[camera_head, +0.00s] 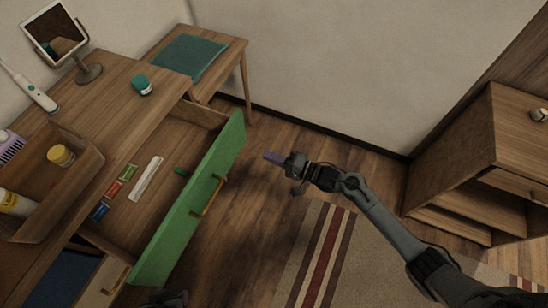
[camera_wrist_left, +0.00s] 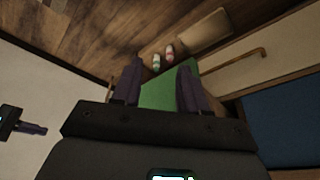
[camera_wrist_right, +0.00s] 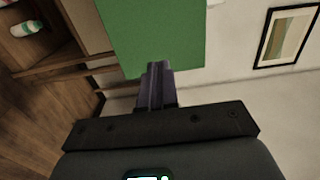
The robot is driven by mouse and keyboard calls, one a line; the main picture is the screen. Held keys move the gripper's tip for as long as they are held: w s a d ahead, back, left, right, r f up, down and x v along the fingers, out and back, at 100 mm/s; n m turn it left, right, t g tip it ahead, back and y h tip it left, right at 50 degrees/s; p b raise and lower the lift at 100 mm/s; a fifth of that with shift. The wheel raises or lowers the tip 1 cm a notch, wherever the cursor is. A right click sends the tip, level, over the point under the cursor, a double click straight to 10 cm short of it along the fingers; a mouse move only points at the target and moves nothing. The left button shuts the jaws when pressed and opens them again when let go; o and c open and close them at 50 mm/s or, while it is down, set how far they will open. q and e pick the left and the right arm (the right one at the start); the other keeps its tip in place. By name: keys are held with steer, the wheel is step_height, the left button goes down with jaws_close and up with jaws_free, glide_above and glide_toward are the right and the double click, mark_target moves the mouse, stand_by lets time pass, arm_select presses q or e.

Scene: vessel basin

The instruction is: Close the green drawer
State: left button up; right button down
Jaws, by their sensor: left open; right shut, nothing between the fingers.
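The green drawer (camera_head: 190,205) is pulled out of the wooden dresser, its green front standing well away from the body. A brass handle (camera_head: 208,196) is on its outer face. My right gripper (camera_head: 266,156) is shut and empty, right of the far end of the drawer front and apart from it in the head view. In the right wrist view the green front (camera_wrist_right: 152,35) is beyond its closed fingers. My left gripper (camera_wrist_left: 160,66) is open. A green panel (camera_wrist_left: 158,94) shows between its fingers; I cannot tell whether they touch it.
Several small boxes (camera_head: 115,188) and a white item (camera_head: 147,177) lie in the drawer. A wooden tray (camera_head: 88,180) with bottles, a teal jar (camera_head: 141,85) and a mirror (camera_head: 55,35) stand on the dresser. A striped rug (camera_head: 325,255) and another cabinet (camera_head: 450,170) are at right.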

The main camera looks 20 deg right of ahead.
steer(key=b, duration=0.2)
glide_toward(234, 142)
steer(key=x, duration=0.5)
steer(key=shift+a+f, duration=0.1)
steer(key=shift+f, duration=0.05)
steer(key=shift+b+x, duration=0.3)
steer(key=shift+x, duration=0.55)
